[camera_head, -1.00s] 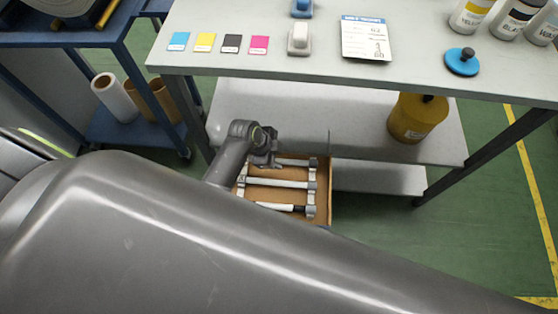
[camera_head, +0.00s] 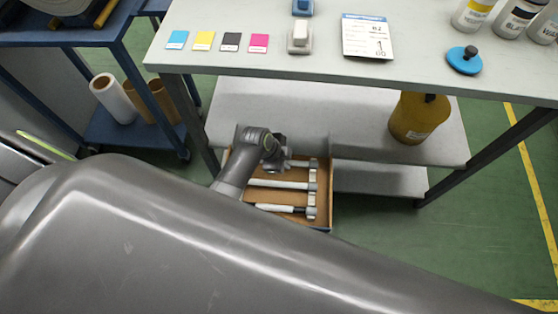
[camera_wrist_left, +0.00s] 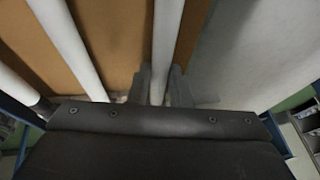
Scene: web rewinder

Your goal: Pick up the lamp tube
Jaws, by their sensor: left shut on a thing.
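Three pale tubes lie across a shallow tan drawer or tray (camera_head: 325,200) under the bench. The farthest, a white lamp tube (camera_head: 304,163), is partly hidden by my left gripper (camera_head: 285,160). In the left wrist view this tube (camera_wrist_left: 167,40) runs between the two fingers of the left gripper (camera_wrist_left: 163,85), which is shut on it. The middle tube (camera_head: 275,184) and the nearest tube (camera_head: 272,208), which has a dark section near its right end, lie apart from the gripper. My right gripper does not show.
The bench (camera_head: 300,67) overhangs behind the tray, with a lower shelf (camera_head: 300,115) carrying a yellow-brown jug (camera_head: 416,118). A blue cart (camera_head: 112,133) with rolls stands at left. My own grey body covers the foreground. Green floor is clear at right.

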